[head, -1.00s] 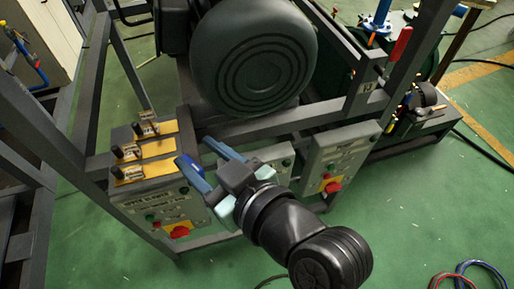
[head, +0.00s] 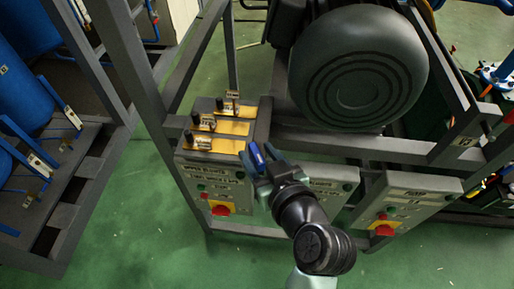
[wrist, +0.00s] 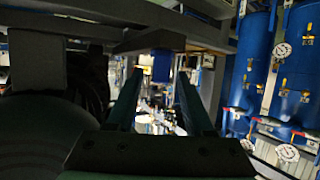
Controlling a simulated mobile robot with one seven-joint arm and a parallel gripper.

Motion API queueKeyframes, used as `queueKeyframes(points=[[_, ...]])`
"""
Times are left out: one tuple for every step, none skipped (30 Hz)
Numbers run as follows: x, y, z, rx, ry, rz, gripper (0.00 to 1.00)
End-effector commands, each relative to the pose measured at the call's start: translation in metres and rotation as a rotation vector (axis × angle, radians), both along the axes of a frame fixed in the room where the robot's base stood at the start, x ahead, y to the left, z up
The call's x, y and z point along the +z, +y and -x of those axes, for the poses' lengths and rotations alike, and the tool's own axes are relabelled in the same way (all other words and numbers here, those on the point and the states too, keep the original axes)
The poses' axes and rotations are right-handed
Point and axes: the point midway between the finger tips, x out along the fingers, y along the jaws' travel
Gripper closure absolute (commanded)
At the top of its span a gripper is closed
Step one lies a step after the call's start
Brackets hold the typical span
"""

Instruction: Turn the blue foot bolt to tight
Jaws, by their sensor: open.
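A dark blue piece (head: 257,157), which looks like the blue foot bolt, shows in the head view at the right front corner of the left control box. It also shows in the wrist view as a blue block (wrist: 161,66) below a grey beam. My gripper (head: 259,151) is open, with one finger on each side of the blue piece in both views. In the wrist view the fingertips (wrist: 160,74) appear apart from it. I cannot tell how deep the piece sits between the fingers, or how far it is turned.
The left control box (head: 222,170) has black knobs and a red switch. Another panel (head: 405,200) stands to the right. A large dark round motor (head: 358,72) sits behind my gripper, above a grey frame beam (head: 340,145). Green floor (head: 150,245) is open in front.

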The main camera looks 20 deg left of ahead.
Motion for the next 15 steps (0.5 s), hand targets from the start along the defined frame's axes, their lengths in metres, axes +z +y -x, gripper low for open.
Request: queueKeyframes(points=[[-0.0016, 0.0041, -0.0028, 0.002, 0.001, 0.0, 0.47], [-0.0024, 0.0054, -0.0043, 0.002, 0.001, 0.001, 0.47], [-0.0035, 0.0068, -0.0059, 0.001, 0.0, 0.001, 0.47], [-0.004, 0.0075, -0.0068, 0.0, 0.0, 0.001, 0.47], [-0.0044, 0.0082, -0.0075, 0.0, -0.001, 0.001, 0.47], [-0.0047, 0.0088, -0.0081, 0.0, -0.001, 0.001, 0.47], [-0.0049, 0.0089, -0.0082, 0.0, -0.001, 0.001, 0.47], [-0.005, 0.0091, -0.0083, 0.0, -0.001, 0.001, 0.47], [-0.0051, 0.0091, -0.0083, 0.0, -0.001, 0.001, 0.47], [-0.0052, 0.009, -0.0083, 0.0, -0.001, 0.001, 0.47], [-0.0051, 0.009, -0.0082, 0.0, -0.001, 0.001, 0.47], [-0.0051, 0.009, -0.0082, 0.0, -0.001, 0.001, 0.47], [-0.0051, 0.0089, -0.0082, 0.0, -0.001, 0.001, 0.47], [-0.0051, 0.0089, -0.0082, 0.0, -0.001, 0.001, 0.51], [-0.0052, 0.0088, -0.0081, 0.0, -0.001, 0.001, 0.58]])
